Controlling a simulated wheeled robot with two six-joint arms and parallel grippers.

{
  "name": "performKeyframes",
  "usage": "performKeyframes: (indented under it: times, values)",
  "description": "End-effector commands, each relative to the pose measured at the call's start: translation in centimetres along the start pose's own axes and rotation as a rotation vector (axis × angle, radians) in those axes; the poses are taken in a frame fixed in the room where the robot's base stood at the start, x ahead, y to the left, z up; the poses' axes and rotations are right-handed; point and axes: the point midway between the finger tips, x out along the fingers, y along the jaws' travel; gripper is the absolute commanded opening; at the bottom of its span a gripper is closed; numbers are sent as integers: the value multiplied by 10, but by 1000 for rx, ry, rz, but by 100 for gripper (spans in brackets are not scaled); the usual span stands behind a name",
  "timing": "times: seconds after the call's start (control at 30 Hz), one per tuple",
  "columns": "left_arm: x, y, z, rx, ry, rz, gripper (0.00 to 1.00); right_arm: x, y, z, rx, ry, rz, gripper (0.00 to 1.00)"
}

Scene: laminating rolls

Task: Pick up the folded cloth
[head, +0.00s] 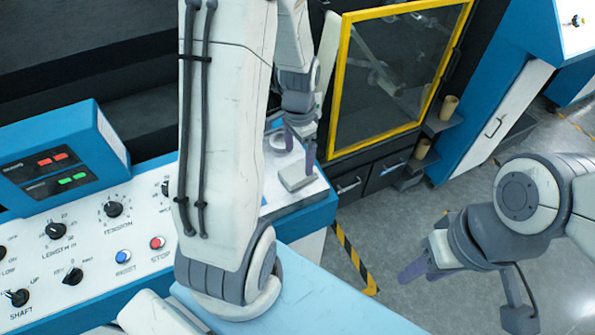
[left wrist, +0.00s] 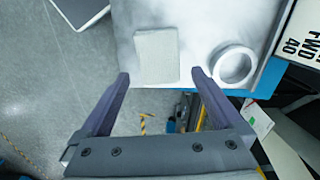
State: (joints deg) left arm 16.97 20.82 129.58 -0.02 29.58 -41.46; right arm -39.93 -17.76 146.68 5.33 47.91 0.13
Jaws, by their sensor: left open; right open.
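The folded cloth (head: 296,177) is a small pale grey rectangular pad lying flat on the light top at the end of the control console. It also shows in the left wrist view (left wrist: 157,56), just beyond and between the fingertips. My left gripper (head: 304,150) points down above the cloth, apart from it as far as I can tell. Its fingers (left wrist: 160,77) are open with nothing between them. My right gripper (head: 412,272) is open and empty over the floor at the right, far from the cloth.
A white ring (left wrist: 233,66) lies right of the cloth in the left wrist view. The console panel (head: 90,240) with knobs and buttons spreads to the left. A yellow-framed cabinet door (head: 335,95) stands behind the surface. Open floor lies at the right.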

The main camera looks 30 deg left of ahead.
Motion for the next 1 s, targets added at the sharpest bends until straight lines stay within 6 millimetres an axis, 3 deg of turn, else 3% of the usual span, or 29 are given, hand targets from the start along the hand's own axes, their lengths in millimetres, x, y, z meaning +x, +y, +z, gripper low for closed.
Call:
performKeyframes:
  times: [0.33, 0.67, 0.7, 0.87, 1.0]
  values:
    - [42, 2, 4, -1, -4, 3, 100, -15, -1, -1, 1, 0, 0, 44]
    - [50, 1, 3, -1, 0, 0, 100, -15, -1, -1, 1, 0, 0, 44]
    - [50, 1, 3, -1, 0, 0, 92, -15, -1, -1, 1, 0, 0, 44]
    - [50, 1, 3, -1, 0, 0, 31, -15, -1, -1, 1, 0, 0, 44]
    - [50, 1, 3, -1, 0, 0, 28, -15, -1, -1, 1, 0, 0, 44]
